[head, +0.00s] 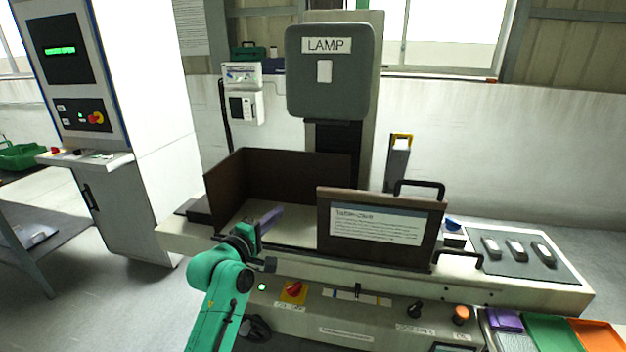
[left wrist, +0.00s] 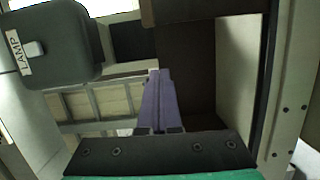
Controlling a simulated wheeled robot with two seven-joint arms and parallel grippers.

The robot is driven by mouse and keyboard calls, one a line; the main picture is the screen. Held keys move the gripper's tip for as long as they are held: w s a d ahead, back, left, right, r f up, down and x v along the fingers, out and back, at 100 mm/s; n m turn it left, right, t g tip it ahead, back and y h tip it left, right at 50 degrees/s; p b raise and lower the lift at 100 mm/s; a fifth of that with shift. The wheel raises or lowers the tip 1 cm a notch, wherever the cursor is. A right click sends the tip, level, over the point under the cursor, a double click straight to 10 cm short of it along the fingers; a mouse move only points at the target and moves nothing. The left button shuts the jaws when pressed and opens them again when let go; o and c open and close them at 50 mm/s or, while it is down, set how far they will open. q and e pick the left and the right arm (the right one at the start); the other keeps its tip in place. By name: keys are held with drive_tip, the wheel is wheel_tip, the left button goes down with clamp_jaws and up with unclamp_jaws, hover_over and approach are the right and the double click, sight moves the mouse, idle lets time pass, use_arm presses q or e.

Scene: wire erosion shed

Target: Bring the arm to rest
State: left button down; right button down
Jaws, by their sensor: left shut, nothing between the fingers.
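My left arm is green and comes in from the bottom of the head view. My left gripper (head: 272,216) has purple fingers and is at the open left part of the machine's front, left of the brown door panel (head: 375,232). The fingers are shut together with nothing between them. In the left wrist view the left gripper (left wrist: 158,75) also shows, its fingers side by side and pointing into the brown enclosure. My right gripper is in neither view.
The grey lamp housing (head: 332,72) stands above the brown enclosure (head: 295,172). A control cabinet (head: 105,120) stands at left. The front panel carries a red knob (head: 294,289). A dark mat (head: 515,258) with several small parts lies at right, with coloured trays (head: 550,333) in front.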

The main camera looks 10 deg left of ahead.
use_arm(q)
drive_tip(key=s+f+m+g, duration=0.4)
drive_tip(key=s+f, duration=0.2)
drive_tip(key=f, duration=0.4)
drive_tip(key=s+a+f+m+g+y, duration=0.25)
drive_tip(key=s+f+m+g, duration=0.35)
drive_tip(key=s, duration=0.8)
drive_tip(key=s+a+f+m+g+y, duration=0.25)
drive_tip(key=s+f+m, duration=0.45)
drive_tip(key=s, duration=0.6)
drive_tip(key=s+f+g, duration=0.1)
drive_tip(key=s+f, duration=0.1)
drive_tip(key=f, duration=1.1)
drive_tip(key=s+f+g, duration=0.1)
drive_tip(key=s+f, duration=0.1)
drive_tip(key=f, duration=1)
drive_tip(key=s+a+f+g, duration=0.1)
drive_tip(key=s+a+f, duration=0.1)
drive_tip(key=s+f, duration=1)
drive_tip(key=s, duration=0.3)
drive_tip(key=shift+s+a+f+n, duration=0.2)
drive_tip(key=shift+f+n, duration=0.1)
drive_tip(key=shift+f, duration=0.05)
